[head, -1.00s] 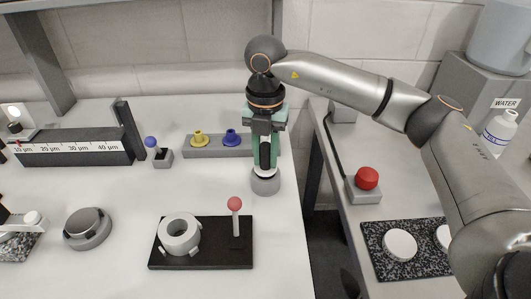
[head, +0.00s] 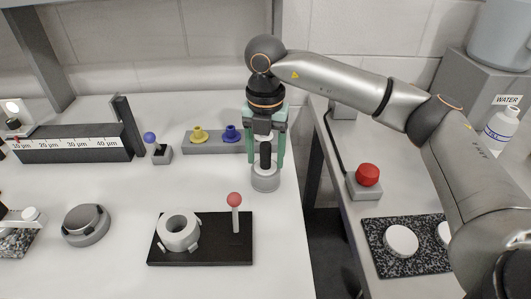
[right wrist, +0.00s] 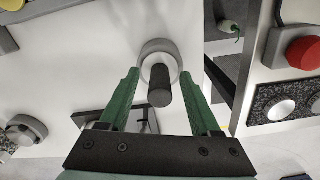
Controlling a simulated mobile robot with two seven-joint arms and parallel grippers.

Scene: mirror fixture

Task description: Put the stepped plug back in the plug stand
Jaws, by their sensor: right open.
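The stepped plug (head: 265,155) has a black upright handle above a light step. It stands upright in the round grey plug stand (head: 265,182) near the right edge of the white bench. In the right wrist view the black plug handle (right wrist: 160,90) shows in front of the stand's pale ring (right wrist: 172,49). My right gripper (head: 266,160) points down over it, with its green fingers spread on either side of the handle, gaps showing on both sides. How deep the plug sits is hard to tell. My left gripper is not in view.
A grey rack (head: 215,143) with yellow and blue pieces lies just left of the stand. A black plate (head: 215,254) carries a white ring and a red-knobbed post. A red button (head: 367,175) stands on the right bench, across a dark gap.

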